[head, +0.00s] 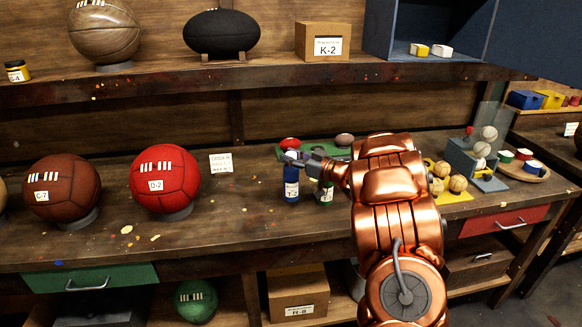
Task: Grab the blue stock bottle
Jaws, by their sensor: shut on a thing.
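The blue stock bottle (291,182) has a white label and stands upright at the middle of the workbench. My gripper (291,160) reaches in from the right and is shut on the top of the bottle, hiding its cap. I cannot tell whether the bottle's base touches the bench. A green bottle (325,192) with a white label stands just to its right, partly under my gripper and wrist.
A red ball (165,181) and a brown ball (62,188) sit on stands at left. A green mat (318,153) with small balls lies behind. Several tan balls on a yellow mat (455,197) lie right of my copper arm.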

